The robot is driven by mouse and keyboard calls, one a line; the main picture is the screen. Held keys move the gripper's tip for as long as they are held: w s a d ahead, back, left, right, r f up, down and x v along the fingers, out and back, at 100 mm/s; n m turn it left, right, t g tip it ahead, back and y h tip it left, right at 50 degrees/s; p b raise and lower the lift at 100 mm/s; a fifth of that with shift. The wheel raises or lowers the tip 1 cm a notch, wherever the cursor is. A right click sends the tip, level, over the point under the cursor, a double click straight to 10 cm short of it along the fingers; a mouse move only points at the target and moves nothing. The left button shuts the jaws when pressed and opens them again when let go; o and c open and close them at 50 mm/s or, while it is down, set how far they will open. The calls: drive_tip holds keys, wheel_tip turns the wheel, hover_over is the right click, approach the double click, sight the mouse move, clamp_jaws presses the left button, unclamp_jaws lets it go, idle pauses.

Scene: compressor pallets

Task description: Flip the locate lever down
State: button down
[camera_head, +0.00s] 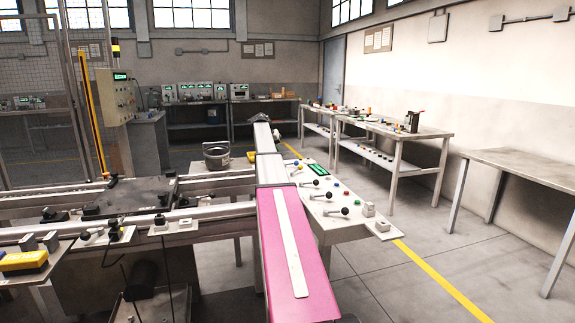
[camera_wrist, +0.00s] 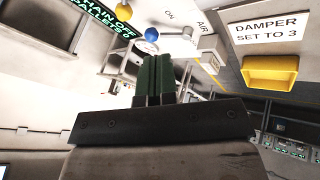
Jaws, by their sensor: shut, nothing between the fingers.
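My gripper (camera_wrist: 154,80) shows in the wrist view with its dark green fingers together and nothing between them. In the head view my arm hides or blends with it, so I cannot place it there. The control panel (camera_head: 345,228) in the head view lies just right of my arm. Past my fingertips the wrist view shows a blue knob (camera_wrist: 151,34).
In the head view, conveyor rails (camera_head: 120,228) lie left, a bare table (camera_head: 530,165) right. Floor between is clear.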

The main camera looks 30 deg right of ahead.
sight(298, 169)
drive_tip(key=shift+s+d+r, duration=0.1)
drive_tip(key=shift+s+d, duration=0.05)
drive_tip(key=shift+s, duration=0.05)
drive_tip(key=x, duration=1)
drive_tip(key=shift+s+d+f, duration=0.2)
drive_tip(key=shift+s+d, duration=0.6)
drive_tip(key=shift+d, duration=0.2)
drive_tip(key=shift+s+d+f, duration=0.15)
drive_tip(key=shift+s+d, duration=0.25)
drive_tip(key=shift+d, duration=0.3)
